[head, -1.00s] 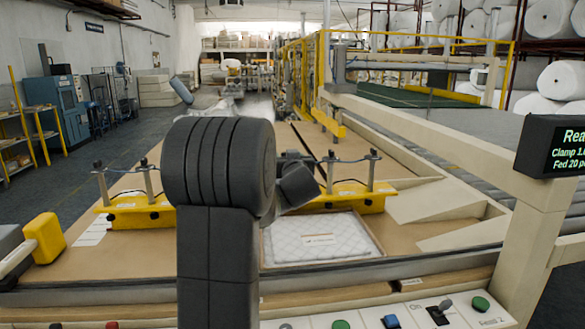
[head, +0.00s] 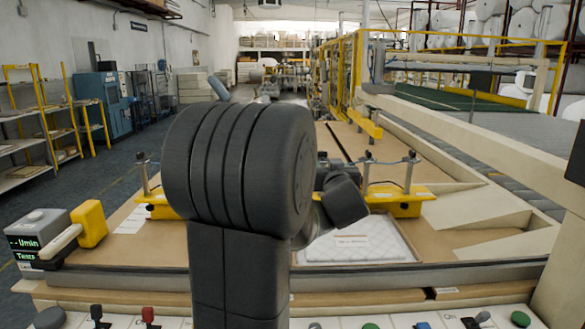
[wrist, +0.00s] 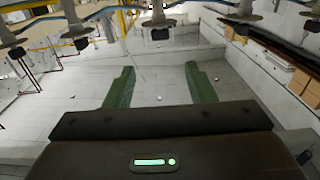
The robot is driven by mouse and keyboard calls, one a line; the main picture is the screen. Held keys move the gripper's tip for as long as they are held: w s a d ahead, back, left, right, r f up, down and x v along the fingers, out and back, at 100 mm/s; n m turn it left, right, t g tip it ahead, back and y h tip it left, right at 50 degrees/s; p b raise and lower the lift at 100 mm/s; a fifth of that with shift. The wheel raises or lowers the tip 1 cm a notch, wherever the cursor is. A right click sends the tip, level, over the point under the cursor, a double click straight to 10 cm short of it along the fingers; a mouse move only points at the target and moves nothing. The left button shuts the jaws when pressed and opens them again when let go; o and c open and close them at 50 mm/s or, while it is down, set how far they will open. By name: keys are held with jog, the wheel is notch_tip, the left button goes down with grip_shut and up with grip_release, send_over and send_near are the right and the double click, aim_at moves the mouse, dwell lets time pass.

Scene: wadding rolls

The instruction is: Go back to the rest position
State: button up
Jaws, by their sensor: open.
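My dark grey arm rises in the middle of the head view and hides part of the bench behind it. My gripper (wrist: 160,69) shows in the wrist view with two green fingers spread wide apart. Nothing is between them; pale floor-like surface lies beyond. The gripper's fingers cannot be made out in the head view. A white quilted pad (head: 360,243) lies flat on the brown bench (head: 455,245), partly hidden by my arm.
A yellow clamp bar (head: 405,207) with posts stands behind the pad. A box with a display (head: 38,228) and a yellow block (head: 91,224) sit at the bench's left. A control panel with buttons (head: 520,319) runs along the front. A beige post (head: 558,265) rises at right.

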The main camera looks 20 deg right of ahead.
aim_at(323, 152)
jog(key=x, duration=1.4)
jog(key=shift+s+a+r+p, duration=0.1)
jog(key=shift+s+p, duration=0.05)
jog(key=shift+p, duration=0.2)
jog(key=v, duration=1.3)
jog(key=x, duration=1.3)
jog(key=shift+w, duration=0.2)
jog(key=shift+h+b, duration=0.3)
jog(key=shift+b, duration=0.15)
jog(key=shift+s+m, duration=0.15)
jog(key=shift+m, duration=0.15)
jog(key=shift+h+b, duration=0.5)
